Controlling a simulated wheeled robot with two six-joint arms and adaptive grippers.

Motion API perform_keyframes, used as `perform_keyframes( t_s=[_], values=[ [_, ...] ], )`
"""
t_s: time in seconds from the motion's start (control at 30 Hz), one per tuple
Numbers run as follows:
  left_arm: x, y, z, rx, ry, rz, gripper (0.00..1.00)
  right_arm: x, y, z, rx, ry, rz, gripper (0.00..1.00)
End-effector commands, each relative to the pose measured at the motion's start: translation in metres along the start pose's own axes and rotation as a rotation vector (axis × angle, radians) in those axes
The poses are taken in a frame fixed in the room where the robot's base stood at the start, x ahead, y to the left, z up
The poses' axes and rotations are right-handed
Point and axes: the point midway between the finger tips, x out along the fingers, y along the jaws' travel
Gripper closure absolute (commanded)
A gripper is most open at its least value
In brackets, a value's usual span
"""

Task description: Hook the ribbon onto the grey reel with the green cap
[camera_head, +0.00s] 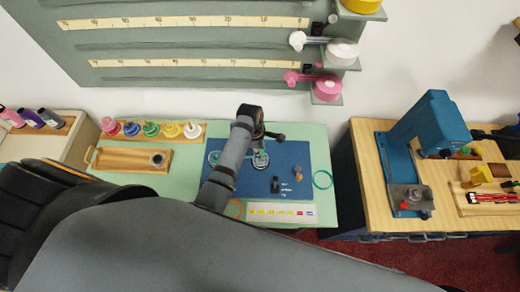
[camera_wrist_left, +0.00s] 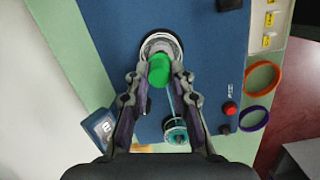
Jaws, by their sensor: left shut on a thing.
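The grey reel (camera_head: 260,160) stands on the blue mat (camera_head: 290,160); it also shows in the left wrist view (camera_wrist_left: 160,42). Its green cap (camera_wrist_left: 160,70) shows between my left fingertips. My left gripper (camera_head: 257,143) is over the reel and shut on the green cap, as far as the left wrist view (camera_wrist_left: 161,78) shows. A thin teal ribbon (camera_wrist_left: 170,100) runs from near the cap to a teal spool (camera_wrist_left: 176,131) between the finger bases. The ribbon's end at the reel is hidden by the cap and fingers. My right gripper is out of view.
Small dark and red items (camera_wrist_left: 229,107) and an orange ring (camera_wrist_left: 263,79) lie beside the mat's middle and edge. A label strip (camera_head: 280,212) lies in front.

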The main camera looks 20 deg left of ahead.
Motion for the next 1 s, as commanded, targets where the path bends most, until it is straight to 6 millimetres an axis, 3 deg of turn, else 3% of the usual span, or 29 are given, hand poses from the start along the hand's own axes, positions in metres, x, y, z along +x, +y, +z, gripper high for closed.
perform_keyframes(
  t_s=[0.97,1.0],
  values=[
    [0.025,0.0,-0.003,0.0,0.0,0.0,1.0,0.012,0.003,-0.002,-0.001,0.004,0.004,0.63],
    [0.025,0.0,-0.003,0.0,0.0,0.0,0.77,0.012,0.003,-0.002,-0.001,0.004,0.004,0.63]
  ],
)
